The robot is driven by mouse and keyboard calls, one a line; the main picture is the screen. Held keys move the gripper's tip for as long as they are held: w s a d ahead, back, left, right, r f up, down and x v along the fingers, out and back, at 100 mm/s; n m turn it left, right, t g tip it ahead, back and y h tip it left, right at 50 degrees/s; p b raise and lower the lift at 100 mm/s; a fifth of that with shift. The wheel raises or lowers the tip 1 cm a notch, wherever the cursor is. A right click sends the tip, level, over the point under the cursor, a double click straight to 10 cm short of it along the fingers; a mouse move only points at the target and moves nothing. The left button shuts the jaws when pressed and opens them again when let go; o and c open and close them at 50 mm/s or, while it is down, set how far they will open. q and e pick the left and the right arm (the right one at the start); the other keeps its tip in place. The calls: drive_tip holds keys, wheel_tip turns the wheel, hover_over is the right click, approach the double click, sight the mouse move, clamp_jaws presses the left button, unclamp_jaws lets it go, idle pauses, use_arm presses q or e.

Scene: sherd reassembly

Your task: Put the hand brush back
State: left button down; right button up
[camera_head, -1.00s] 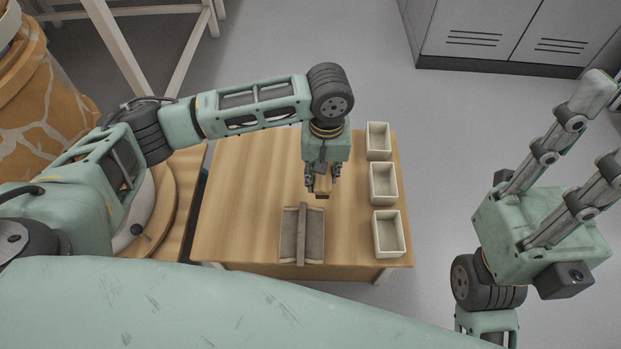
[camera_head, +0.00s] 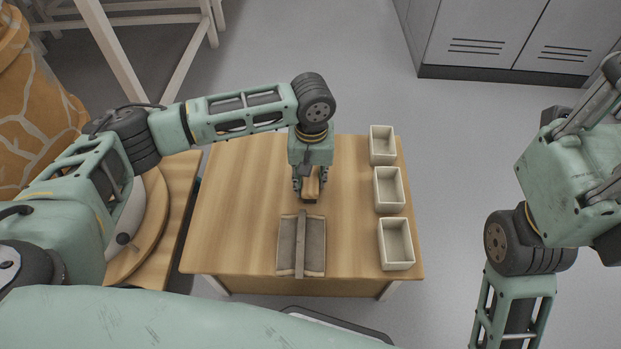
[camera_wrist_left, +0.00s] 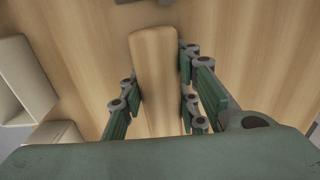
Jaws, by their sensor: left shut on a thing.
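The hand brush shows as a pale wooden bar (camera_head: 311,188) in the head view, and its long handle (camera_wrist_left: 156,75) fills the middle of the left wrist view. My left gripper (camera_head: 309,183) is shut on it, with a finger on each side of the wood in the wrist view (camera_wrist_left: 158,75). The brush is over the table, just beyond the grey-brown ridged piece (camera_head: 287,246); I cannot tell its height. Its bristles are not visible. My right gripper (camera_head: 606,140) is off to the right, away from the table, fingers apart and partly cut off by the frame edge.
Three cream open bins (camera_head: 396,244) line the right side of the wooden table (camera_head: 235,215). The table's left half is clear. A round wheel-like disc (camera_head: 150,235) and a large orange cracked vessel (camera_head: 35,125) stand to the left. Grey lockers (camera_head: 500,40) are behind.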

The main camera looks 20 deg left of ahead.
use_arm(q)
drive_tip(key=c, duration=1.3)
unclamp_jaws()
